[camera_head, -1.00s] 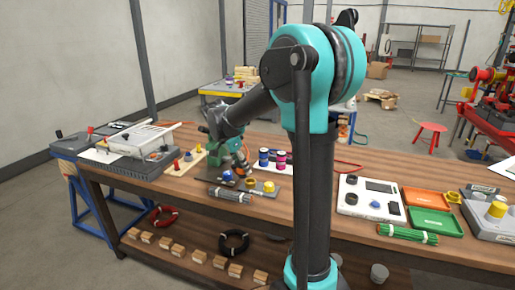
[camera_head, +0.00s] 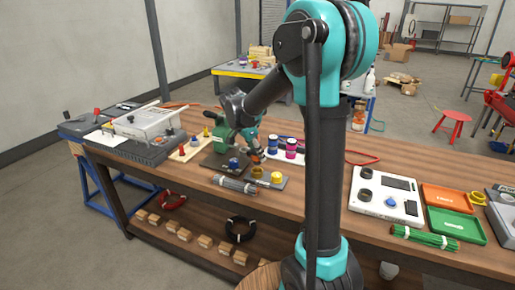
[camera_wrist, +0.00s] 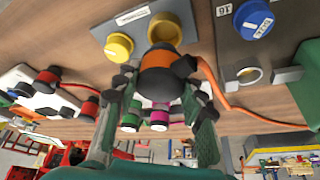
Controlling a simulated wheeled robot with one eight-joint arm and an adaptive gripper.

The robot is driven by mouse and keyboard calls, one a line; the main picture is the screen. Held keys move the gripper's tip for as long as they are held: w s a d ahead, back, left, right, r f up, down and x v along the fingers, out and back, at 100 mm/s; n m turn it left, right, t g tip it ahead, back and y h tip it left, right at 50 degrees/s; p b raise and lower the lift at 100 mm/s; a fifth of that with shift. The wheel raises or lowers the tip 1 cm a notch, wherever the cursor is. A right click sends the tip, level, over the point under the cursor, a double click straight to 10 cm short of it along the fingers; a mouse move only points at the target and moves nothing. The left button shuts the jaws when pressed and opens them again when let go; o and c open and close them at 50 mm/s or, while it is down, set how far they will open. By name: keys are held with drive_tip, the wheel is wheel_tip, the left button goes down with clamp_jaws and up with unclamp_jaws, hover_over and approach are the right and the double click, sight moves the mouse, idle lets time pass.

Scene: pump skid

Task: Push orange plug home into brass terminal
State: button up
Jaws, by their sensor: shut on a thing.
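In the wrist view my gripper (camera_wrist: 162,84) is shut on the orange plug (camera_wrist: 183,66), which has an orange band and a dark body. An orange cable runs from it to the right. The brass terminal (camera_wrist: 165,27) is a ring on a grey plate, just beyond the plug; the plug overlaps its near edge in the picture. I cannot tell whether they touch. In the head view my gripper (camera_head: 256,156) is low over the bench, just behind the brass terminal (camera_head: 257,172). The plug is partly hidden there.
A yellow knob (camera_wrist: 118,46) sits beside the terminal on the same plate. A dark plate with a blue knob (camera_wrist: 253,19) and another ring (camera_wrist: 248,75) lies to the right. Blue and magenta spools (camera_head: 291,147) stand behind. A grey bundle of rods (camera_head: 235,184) lies in front.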

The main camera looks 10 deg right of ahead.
sight(257, 163)
drive_tip(key=shift+f, duration=0.85)
drive_tip(key=shift+f, duration=1.7)
idle(0.5)
drive_tip(key=o, duration=1.4)
drive_tip(key=shift+c, duration=0.2)
drive_tip(key=shift+s+r, duration=0.1)
drive_tip(key=v, duration=1.1)
drive_tip(key=shift+a+r, duration=0.3)
drive_tip(key=shift+r, duration=0.05)
drive_tip(key=shift+s, duration=0.1)
